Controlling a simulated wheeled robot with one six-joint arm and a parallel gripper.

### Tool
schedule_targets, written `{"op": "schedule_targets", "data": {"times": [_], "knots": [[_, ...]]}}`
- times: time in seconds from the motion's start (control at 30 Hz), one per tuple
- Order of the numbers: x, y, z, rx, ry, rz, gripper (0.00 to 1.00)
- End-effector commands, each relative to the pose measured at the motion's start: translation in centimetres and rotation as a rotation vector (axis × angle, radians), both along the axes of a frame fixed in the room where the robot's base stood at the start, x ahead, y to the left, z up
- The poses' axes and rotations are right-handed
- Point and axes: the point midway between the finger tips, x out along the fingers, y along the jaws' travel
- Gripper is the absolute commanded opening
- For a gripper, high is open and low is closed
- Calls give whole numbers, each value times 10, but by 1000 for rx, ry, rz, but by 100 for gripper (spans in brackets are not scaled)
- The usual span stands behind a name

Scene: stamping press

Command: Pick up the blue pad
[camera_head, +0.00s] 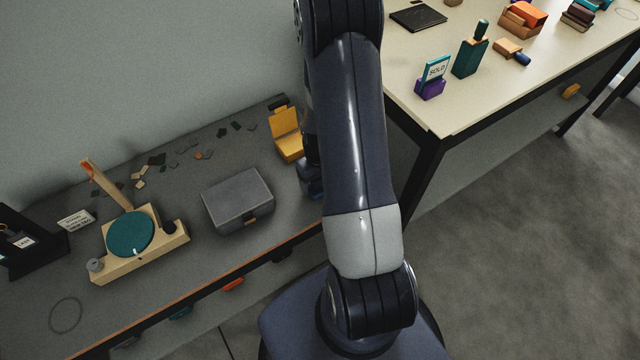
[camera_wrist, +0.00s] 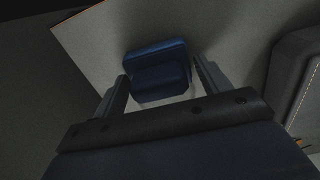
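The blue pad (camera_wrist: 155,66) lies on the grey surface in the wrist view, just ahead of and between the fingertips. It has a wider back part and a raised front block. My gripper (camera_wrist: 163,78) is open, with one finger on either side of the pad. The fingertips look close to its sides, but I cannot tell whether they touch it. In the head view my arm hides most of this spot, and I cannot make out the pad for certain.
A grey box (camera_head: 237,200) stands on the grey bench, and its side shows at the right of the wrist view (camera_wrist: 293,75). A yellow holder (camera_head: 287,135) stands behind. A wooden press with a green disc (camera_head: 129,234) is at left. A pale table (camera_head: 440,100) is at right.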

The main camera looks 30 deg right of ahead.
Motion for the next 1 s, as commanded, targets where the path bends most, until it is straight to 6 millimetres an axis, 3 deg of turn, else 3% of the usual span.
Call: {"op": "schedule_targets", "data": {"times": [0.37, 0.67, 1.0], "knots": [[0, 0, 0, 0, 0, 0, 41], [0, 0, 5, 0, -1, 0, 40], [1, 0, 62, -2, -5, 0, 40]]}}
